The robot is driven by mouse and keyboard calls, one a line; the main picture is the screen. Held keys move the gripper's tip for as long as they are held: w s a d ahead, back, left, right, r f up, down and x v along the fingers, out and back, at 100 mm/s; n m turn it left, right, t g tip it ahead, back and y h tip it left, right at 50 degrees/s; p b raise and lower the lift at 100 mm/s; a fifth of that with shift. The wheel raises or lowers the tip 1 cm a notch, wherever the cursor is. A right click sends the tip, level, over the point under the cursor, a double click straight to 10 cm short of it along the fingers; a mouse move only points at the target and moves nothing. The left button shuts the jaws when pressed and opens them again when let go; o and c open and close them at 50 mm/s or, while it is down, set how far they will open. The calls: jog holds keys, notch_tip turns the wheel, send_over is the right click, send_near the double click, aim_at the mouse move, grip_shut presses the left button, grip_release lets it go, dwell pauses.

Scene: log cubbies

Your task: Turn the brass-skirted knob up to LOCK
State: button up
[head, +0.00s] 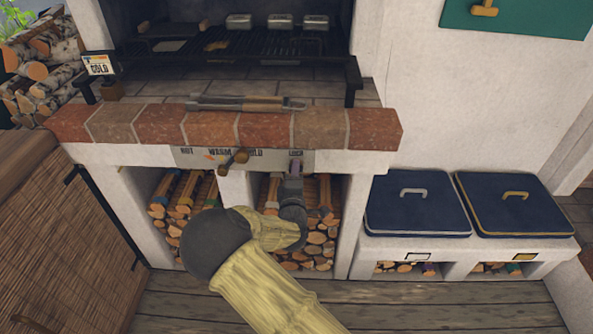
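A pale label strip (188,158) runs under the brick ledge, with HOT, WARM, a partly covered word ending in OLD, and LOCK at its right end. A brown knob with a bar-like handle (236,158) sticks out between WARM and OLD, tilted up to the right; I cannot make out a brass skirt. My gripper (294,172) is raised in front of the strip just below LOCK, to the right of this knob and apart from it. Its fingertips are small and dark against a purplish patch; whether they are open, or hold or hide another knob, I cannot tell.
The brick ledge (225,128) juts out just above the strip, with tongs (247,103) lying on it. A COLD card (98,65) stands at its left. Log cubbies (183,205) lie below. Blue-lidded bins (416,205) stand to the right.

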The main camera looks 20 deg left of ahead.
jog(key=c, duration=0.7)
jog(key=n+p, duration=0.1)
jog(key=n, duration=0.3)
jog(key=shift+f, duration=0.1)
jog(key=n+p, duration=0.1)
jog(key=n, duration=0.3)
